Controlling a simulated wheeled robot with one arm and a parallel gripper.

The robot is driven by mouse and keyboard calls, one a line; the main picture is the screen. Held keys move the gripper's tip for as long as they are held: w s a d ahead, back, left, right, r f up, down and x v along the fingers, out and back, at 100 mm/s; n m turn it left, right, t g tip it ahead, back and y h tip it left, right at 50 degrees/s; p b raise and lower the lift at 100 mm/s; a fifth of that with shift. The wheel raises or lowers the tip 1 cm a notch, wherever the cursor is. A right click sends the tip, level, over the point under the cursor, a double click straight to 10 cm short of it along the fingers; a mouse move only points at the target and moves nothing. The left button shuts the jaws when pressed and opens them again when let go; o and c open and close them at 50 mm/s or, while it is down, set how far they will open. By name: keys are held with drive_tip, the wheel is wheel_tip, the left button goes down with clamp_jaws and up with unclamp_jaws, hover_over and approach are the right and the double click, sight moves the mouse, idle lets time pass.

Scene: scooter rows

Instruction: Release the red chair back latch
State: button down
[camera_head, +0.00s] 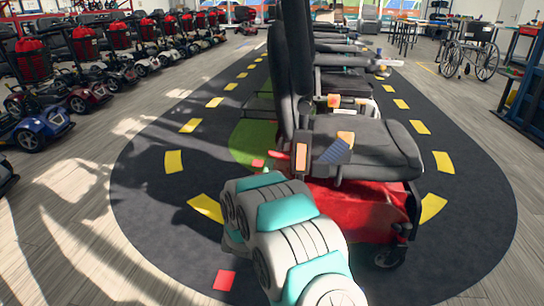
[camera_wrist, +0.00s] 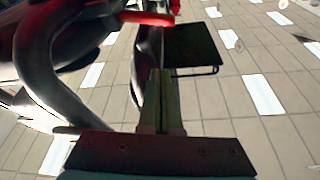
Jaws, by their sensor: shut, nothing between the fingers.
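The red chair (camera_head: 370,205) has a red base, a black seat (camera_head: 370,145) and a tall black back (camera_head: 291,80), seen from the side in the head view. In the wrist view, my gripper (camera_wrist: 160,75) is shut and empty, pointing up at dark curved chair parts (camera_wrist: 45,75). A red bar (camera_wrist: 148,18) shows beyond the fingertips, apart from them in the picture. I cannot tell whether it is the back latch. In the head view my white and teal arm reaches to the chair's near side, and my gripper cannot be made out there.
Rows of scooters (camera_head: 85,95) stand at the left. More seats (camera_head: 345,82) line up behind the red chair on the dark mat (camera_head: 150,220) with yellow dashes. A wheelchair (camera_head: 470,50) and a blue rack (camera_head: 525,100) are at the right. Floor at the left is clear.

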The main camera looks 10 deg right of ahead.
sight(273, 154)
idle(0.3)
drive_tip(key=w+d, duration=0.1)
drive_tip(key=w, duration=0.2)
drive_tip(key=w+d, duration=0.1)
drive_tip(key=w, duration=0.2)
drive_tip(key=w+d+b, duration=0.1)
drive_tip(key=w, duration=0.2)
drive_tip(key=shift+a+f, duration=0.1)
drive_tip(key=shift+f, duration=0.35)
